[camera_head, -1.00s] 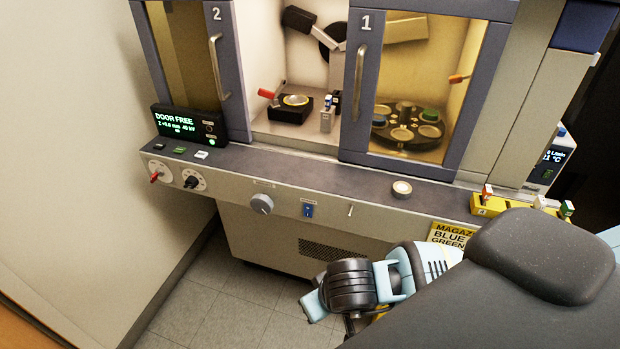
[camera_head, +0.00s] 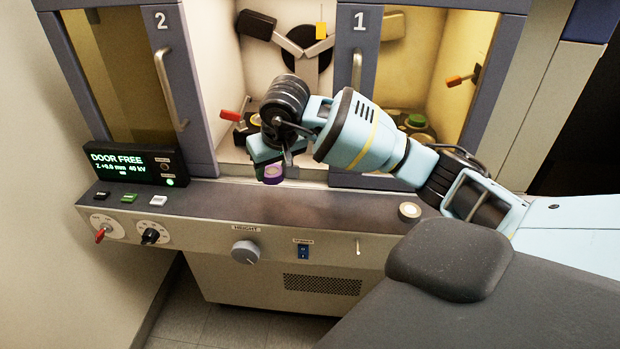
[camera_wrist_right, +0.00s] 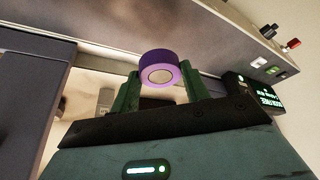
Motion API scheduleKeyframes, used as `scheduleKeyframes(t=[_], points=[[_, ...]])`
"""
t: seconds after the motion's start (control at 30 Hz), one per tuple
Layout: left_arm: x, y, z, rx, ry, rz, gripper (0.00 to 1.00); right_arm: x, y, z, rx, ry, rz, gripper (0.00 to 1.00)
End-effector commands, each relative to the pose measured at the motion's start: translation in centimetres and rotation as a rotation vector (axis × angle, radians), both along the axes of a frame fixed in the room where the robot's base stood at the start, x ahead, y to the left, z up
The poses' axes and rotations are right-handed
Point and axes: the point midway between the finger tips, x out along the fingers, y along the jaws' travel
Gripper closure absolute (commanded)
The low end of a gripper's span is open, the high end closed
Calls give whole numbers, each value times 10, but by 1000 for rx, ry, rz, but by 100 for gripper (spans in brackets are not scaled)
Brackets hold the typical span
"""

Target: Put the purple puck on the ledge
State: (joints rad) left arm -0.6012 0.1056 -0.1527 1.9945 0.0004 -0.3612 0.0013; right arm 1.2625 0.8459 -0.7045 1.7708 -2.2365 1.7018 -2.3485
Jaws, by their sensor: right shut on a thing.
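The purple puck (camera_head: 272,174) has a pale round centre. It is held between the fingers of my right gripper (camera_head: 273,163), which is shut on it. In the right wrist view the puck (camera_wrist_right: 160,68) sits between the two green fingertips (camera_wrist_right: 160,88). The grey ledge (camera_head: 335,208) runs along the cabinet front below the doors. In the head view the puck appears at the ledge's back edge, in front of the open bay. I cannot tell its exact height above the ledge. My left gripper is not in view.
A pale round disc (camera_head: 410,211) lies on the ledge at the right. A display box (camera_head: 130,165) and several small buttons occupy its left end. The middle of the ledge is clear. Door 1 (camera_head: 358,100) and door 2 (camera_head: 180,90) flank the open bay.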

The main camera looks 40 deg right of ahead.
Motion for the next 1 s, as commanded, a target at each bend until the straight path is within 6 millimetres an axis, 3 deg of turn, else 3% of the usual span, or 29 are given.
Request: scheduleKeyframes(t=[0.27, 0.63, 1.0], points=[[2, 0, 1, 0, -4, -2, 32, 5, -4, 10, -1, 0, -1, 76], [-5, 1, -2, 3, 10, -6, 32, 4, -4, -43, 0, 3, -4, 76], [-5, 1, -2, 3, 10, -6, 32, 4, -3, -59, 0, 1, -1, 76]])
